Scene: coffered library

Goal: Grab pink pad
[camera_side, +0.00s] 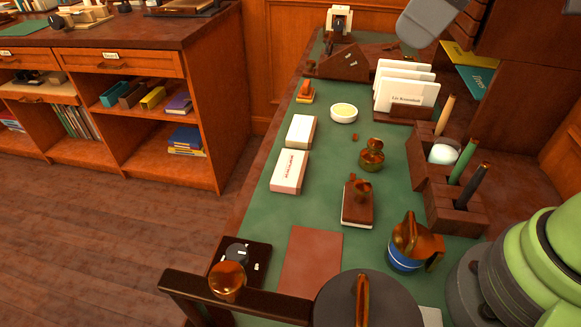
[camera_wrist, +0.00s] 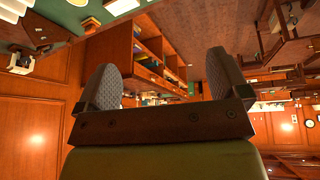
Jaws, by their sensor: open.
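A flat, dull pink rectangular pad (camera_side: 310,258) lies on the green desk top near the front in the side view. Its lower edge is partly hidden behind a dark bar and a dark round object. I cannot make out the pad in the wrist view. My gripper (camera_wrist: 163,80) shows in the wrist view with its two grey textured fingers wide apart and nothing between them. In the side view, a grey rounded piece at the top right looks like part of it, high above the far end of the desk and well away from the pad.
Near the pad stand a dial box (camera_side: 238,254), a blue-banded copper pot (camera_side: 406,246) and a wood-based stamp (camera_side: 358,203). Bare green surface lies left of the stamp.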

